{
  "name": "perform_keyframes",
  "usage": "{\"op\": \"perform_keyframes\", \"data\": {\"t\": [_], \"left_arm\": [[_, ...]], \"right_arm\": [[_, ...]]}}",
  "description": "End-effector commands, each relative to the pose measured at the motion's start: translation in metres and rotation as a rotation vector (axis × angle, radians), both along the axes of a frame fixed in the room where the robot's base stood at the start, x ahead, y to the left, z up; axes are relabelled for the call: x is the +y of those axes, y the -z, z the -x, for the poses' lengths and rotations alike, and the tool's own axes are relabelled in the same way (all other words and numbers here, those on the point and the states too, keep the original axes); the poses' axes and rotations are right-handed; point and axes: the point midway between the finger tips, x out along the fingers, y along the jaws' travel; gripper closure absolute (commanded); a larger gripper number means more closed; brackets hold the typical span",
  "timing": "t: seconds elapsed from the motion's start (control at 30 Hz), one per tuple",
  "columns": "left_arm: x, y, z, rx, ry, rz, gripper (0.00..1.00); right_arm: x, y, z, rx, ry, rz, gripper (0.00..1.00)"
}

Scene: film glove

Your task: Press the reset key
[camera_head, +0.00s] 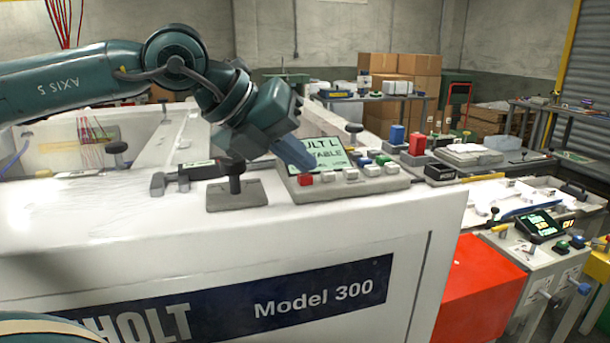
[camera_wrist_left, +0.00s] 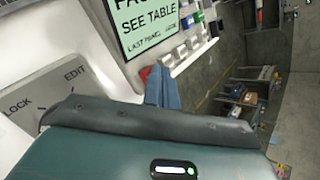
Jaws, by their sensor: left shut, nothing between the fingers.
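A control panel (camera_head: 355,186) sits on the white machine top, with a row of keys along its front: one red key (camera_head: 305,180) at the left end and several white keys (camera_head: 351,174). No label on the keys is readable, so I cannot tell which is the reset key. Behind them a pale green screen (camera_head: 333,158) is partly hidden by my left gripper; in the wrist view the screen (camera_wrist_left: 150,22) reads "SEE TABLE". My left gripper (camera_head: 308,164) is shut and empty, pointing down above the panel's left end, close to the red key. Contact cannot be judged. My right gripper is not in view.
A black lever switch (camera_head: 235,183) on a grey plate stands just left of the panel; the wrist view shows "LOCK" and "EDIT" on a plate (camera_wrist_left: 52,88). Small blue (camera_head: 382,160) and green keys sit behind the white ones. A black block (camera_head: 440,174) stands to the right.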

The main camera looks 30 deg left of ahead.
Motion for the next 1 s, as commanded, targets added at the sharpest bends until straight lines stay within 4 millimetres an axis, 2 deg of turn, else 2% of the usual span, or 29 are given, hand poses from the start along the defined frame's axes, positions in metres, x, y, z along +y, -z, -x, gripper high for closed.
{"op": "perform_keyframes", "data": {"t": [0.03,0.43,1.0], "left_arm": [[0.0,0.006,0.001,0.012,0.0,0.001,1.0],[-0.001,0.015,0.002,0.026,0.0,0.004,1.0],[-0.001,0.017,0.003,0.033,-0.002,0.006,1.0]], "right_arm": [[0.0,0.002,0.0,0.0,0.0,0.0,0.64],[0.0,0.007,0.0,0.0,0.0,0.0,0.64],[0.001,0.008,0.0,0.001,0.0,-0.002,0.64]]}}
